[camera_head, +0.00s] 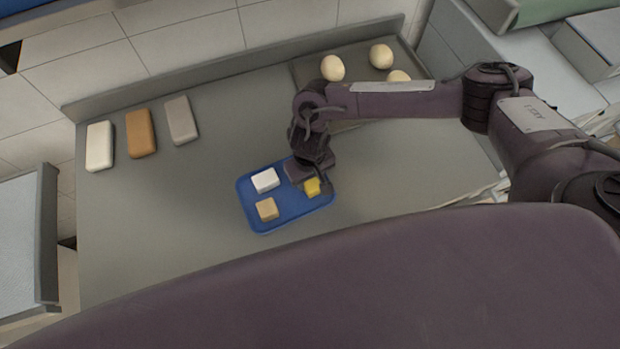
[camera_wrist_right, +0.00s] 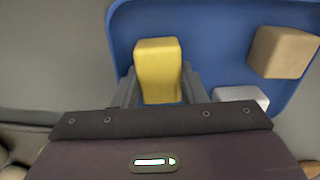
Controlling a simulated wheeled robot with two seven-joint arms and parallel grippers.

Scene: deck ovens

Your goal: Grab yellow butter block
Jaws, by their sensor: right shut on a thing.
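The yellow butter block (camera_head: 312,187) is at the right side of a blue tray (camera_head: 285,222). My right gripper (camera_head: 311,182) reaches down over it. In the right wrist view the yellow butter block (camera_wrist_right: 158,68) sits between the two fingers of my right gripper (camera_wrist_right: 158,90), which are shut on it. Whether the block touches the tray is hard to tell. A white block (camera_head: 265,180) and a tan block (camera_head: 267,209) lie on the same tray. My left gripper is not in view.
The tray rests on a grey counter (camera_head: 180,230). White, brown and grey blocks (camera_head: 140,134) lie at the counter's back left. Several pale round pieces (camera_head: 332,68) sit on a dark tray at the back right. The counter left of the blue tray is clear.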

